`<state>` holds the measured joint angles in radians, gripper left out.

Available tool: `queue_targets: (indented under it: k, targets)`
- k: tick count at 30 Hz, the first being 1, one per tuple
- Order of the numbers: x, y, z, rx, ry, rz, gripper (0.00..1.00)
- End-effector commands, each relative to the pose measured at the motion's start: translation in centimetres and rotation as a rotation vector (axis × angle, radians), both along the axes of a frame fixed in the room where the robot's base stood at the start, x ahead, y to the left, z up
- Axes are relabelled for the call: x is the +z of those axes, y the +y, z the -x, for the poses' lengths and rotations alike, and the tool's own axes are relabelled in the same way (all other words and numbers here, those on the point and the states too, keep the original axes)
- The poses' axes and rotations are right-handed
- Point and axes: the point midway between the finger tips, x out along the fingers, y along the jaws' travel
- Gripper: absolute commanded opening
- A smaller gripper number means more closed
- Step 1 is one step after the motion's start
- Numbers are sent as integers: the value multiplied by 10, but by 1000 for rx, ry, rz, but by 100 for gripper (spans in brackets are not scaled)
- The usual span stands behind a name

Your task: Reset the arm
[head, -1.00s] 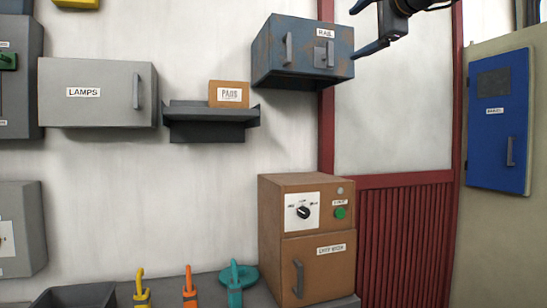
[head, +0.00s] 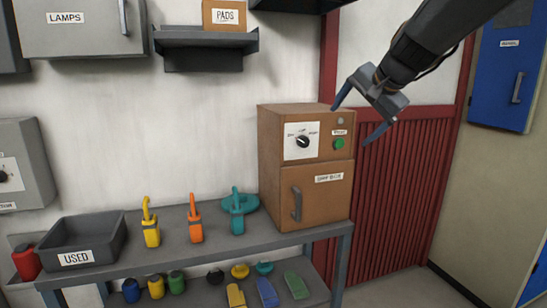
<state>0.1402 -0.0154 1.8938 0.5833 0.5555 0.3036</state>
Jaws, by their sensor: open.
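My gripper (head: 359,122) is in the upper right of the head view, at the end of my arm. Its two fingers are spread apart and nothing is between them. It hangs in front of the right side of the brown oven-like box (head: 315,224), near its green button (head: 339,144). The box's door is shut, and its front has a dial (head: 303,142) on a white plate. I cannot tell whether the gripper touches the box.
A grey bench (head: 180,257) holds a bin marked USED (head: 75,258) and yellow, orange and teal handled tools. A lower shelf carries several coloured items.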

Motion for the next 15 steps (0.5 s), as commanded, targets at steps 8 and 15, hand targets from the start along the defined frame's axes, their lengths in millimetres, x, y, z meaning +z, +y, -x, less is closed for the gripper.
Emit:
queue_targets:
  k: [8,15]
  targets:
    - [-171,14,97,251,262,273,89]
    - [-279,17,208,538,453,472,89]
